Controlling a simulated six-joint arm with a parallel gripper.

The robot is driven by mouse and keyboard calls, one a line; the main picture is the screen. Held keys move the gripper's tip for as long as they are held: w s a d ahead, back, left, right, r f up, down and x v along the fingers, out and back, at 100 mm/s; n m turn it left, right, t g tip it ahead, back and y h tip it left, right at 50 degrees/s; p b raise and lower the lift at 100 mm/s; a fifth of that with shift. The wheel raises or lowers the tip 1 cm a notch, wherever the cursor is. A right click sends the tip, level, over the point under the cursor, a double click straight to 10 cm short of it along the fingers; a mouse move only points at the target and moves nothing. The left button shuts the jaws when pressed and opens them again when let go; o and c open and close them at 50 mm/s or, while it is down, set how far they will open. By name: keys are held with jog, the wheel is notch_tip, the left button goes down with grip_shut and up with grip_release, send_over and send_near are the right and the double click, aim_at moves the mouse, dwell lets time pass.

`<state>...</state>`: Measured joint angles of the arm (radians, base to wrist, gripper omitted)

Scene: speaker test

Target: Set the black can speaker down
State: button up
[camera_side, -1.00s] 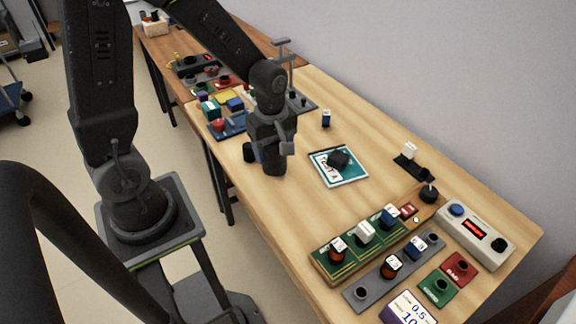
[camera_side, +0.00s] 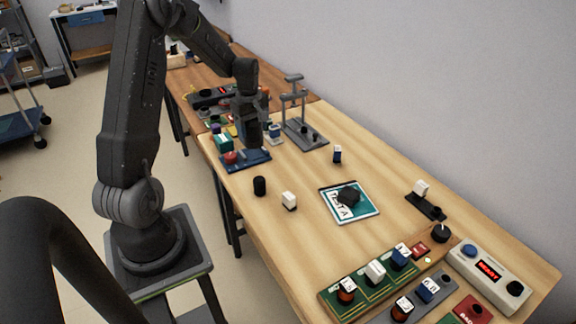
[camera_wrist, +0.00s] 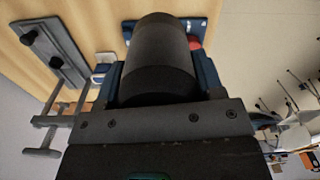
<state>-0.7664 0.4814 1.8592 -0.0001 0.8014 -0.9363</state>
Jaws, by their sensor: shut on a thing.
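In the wrist view a black can-shaped cylinder (camera_wrist: 160,55), which fits the black can speaker, sits between the blue-edged jaws of my gripper (camera_wrist: 160,78). In the side view my gripper (camera_side: 251,138) is above or close to the blue tray (camera_side: 246,161) at the table's left edge. I cannot tell whether the can touches anything below. Its lower end is hard to make out against the dark gripper. A second small black cylinder (camera_side: 259,186) stands on the wood near the left edge.
A grey stand (camera_side: 303,125) rises behind my gripper. Green boards (camera_side: 375,285) fill the front right. The wood around the card is clear.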

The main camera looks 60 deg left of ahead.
jog(key=shift+w+d+f, duration=1)
jog(key=shift+w+f, duration=0.45)
jog(key=shift+f, duration=0.25)
jog(key=shift+w+d+f, duration=0.95)
jog(key=shift+w+f, duration=0.5)
jog(key=shift+f, duration=0.2)
jog(key=shift+w+d+f, duration=1)
jog(key=shift+w+f, duration=0.45)
jog(key=shift+f, duration=0.25)
jog(key=shift+f, duration=0.2)
jog(key=o, duration=1.1)
